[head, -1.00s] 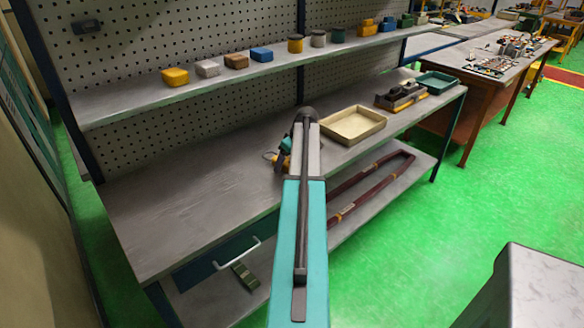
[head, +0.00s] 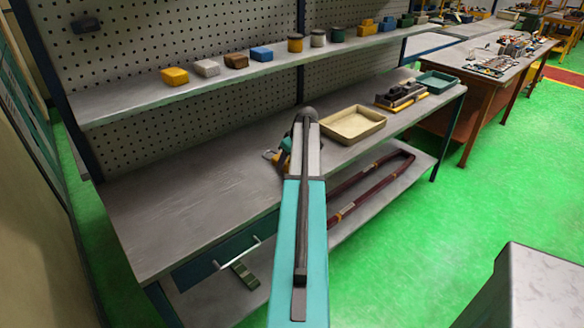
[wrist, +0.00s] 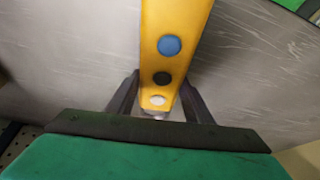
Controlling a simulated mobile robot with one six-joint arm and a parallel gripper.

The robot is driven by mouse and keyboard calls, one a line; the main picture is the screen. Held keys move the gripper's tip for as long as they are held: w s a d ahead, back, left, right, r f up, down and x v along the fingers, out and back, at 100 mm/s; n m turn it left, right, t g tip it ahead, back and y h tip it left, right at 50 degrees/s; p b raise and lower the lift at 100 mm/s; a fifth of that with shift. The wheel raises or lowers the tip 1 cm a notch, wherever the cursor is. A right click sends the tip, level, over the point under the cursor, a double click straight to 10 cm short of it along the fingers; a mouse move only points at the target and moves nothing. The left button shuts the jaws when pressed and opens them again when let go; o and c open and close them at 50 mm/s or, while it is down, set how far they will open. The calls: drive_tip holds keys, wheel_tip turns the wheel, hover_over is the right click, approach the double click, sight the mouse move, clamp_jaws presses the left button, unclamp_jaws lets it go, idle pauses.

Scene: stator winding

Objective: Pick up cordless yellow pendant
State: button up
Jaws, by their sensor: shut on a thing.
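The yellow pendant (wrist: 176,30) shows in the wrist view as a long yellow body with a blue, a black and a white button in a row. My gripper (wrist: 158,95) has its two dark fingers on either side of the pendant's near end and is shut on it. The pendant's far end runs out of the top of the wrist view. In the head view my arm hides most of the gripper; a bit of yellow (head: 284,160) shows just left of the arm, over the workbench.
The grey workbench top (head: 190,200) is bare on the left. A beige tray (head: 354,124) and a dark tool on a yellow base (head: 400,95) lie right of my arm, with a green tray (head: 438,81) beyond. A shelf (head: 215,82) with several small blocks and spools runs above.

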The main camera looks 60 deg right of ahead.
drive_tip(key=shift+c, duration=0.8)
drive_tip(key=shift+r, duration=0.15)
drive_tip(key=shift+r+b, duration=0.75)
drive_tip(key=shift+r, duration=1)
drive_tip(key=s+a+b, duration=0.1)
drive_tip(key=s+a, duration=0.2)
drive_tip(key=s+a+b, duration=0.1)
drive_tip(key=s+a, duration=0.2)
drive_tip(key=a, duration=0.1)
drive_tip(key=s+a+r+b, duration=0.1)
drive_tip(key=s+a, duration=0.2)
drive_tip(key=shift+a, duration=0.15)
drive_tip(key=shift+s+a+r+b, duration=0.2)
drive_tip(key=shift+s+a+b, duration=0.1)
drive_tip(key=shift+s+a, duration=0.55)
